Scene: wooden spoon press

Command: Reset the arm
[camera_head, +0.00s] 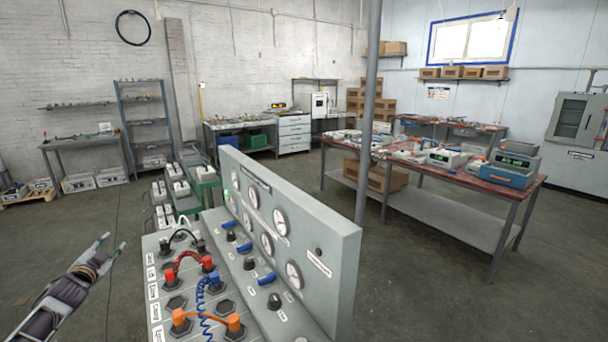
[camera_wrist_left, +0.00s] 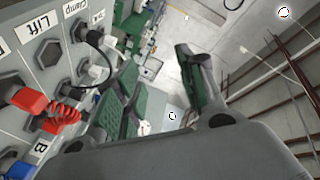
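My left gripper (camera_head: 114,243) is at the lower left in the head view, just left of the grey control panel (camera_head: 335,238). Its two fingers are apart with nothing between them. In the left wrist view its green-padded fingers also stand apart and empty. In the left wrist view the red plug (camera_wrist_left: 28,101) and the black cable (camera_wrist_left: 97,72) are left of the gripper. My right gripper is not in view.
A red-topped workbench (camera_head: 455,177) with devices is at the right. The floor left of the panel is mostly clear.

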